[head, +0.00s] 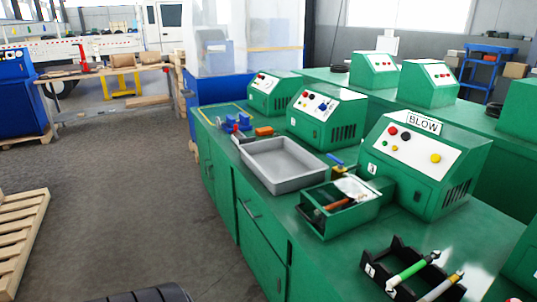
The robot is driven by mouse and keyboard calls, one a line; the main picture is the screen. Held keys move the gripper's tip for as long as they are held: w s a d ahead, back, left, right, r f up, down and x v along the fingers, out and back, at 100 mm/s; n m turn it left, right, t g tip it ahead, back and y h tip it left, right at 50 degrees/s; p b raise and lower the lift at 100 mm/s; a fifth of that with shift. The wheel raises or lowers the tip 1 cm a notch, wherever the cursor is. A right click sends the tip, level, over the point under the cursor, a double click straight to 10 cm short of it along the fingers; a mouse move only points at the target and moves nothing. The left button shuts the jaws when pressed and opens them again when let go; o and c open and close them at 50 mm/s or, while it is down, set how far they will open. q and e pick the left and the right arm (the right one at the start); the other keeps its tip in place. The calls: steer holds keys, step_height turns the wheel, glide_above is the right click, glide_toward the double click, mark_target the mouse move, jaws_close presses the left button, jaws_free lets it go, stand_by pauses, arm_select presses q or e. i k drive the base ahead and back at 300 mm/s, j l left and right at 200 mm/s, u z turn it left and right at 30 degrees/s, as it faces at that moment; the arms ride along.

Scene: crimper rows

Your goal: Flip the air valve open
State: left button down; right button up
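What looks like the air valve is a small brass-coloured fitting (344,173) with a blue handle (335,160). It is on the green bench (285,215), behind the open green box and to the left of the green machine marked BLOW (425,165). The handle slants and its end points toward the upper left. The fitting is small in the view, and I cannot tell whether it is open or closed. Neither of my grippers is in view.
A grey tray (281,183) lies left of the open green box (319,222), which holds tools. A black holder (385,285) with two pen-like tools is at the front right. More green machines (327,120) stand behind. Open floor (125,190) lies left of the bench.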

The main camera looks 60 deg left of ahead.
mark_target(340, 163)
steer(key=u, duration=1.3)
steer(key=i+j+z, duration=0.15)
steer(key=i+j, duration=0.15)
steer(key=j, duration=0.2)
steer(key=i+j+z, duration=0.1)
steer(key=i+j, duration=0.15)
steer(key=j, duration=0.25)
steer(key=i+j+z, duration=0.15)
steer(key=j, duration=0.35)
steer(key=i+j+z, duration=0.15)
steer(key=i+j, duration=0.15)
steer(key=j, duration=0.25)
steer(key=i+j+z, duration=0.15)
steer(key=j, duration=0.45)
steer(key=i+j+z, duration=0.1)
steer(key=j, duration=0.5)
steer(key=i+j+z, duration=0.15)
steer(key=j, duration=0.45)
steer(key=i+j+z, duration=0.15)
steer(key=j, duration=0.5)
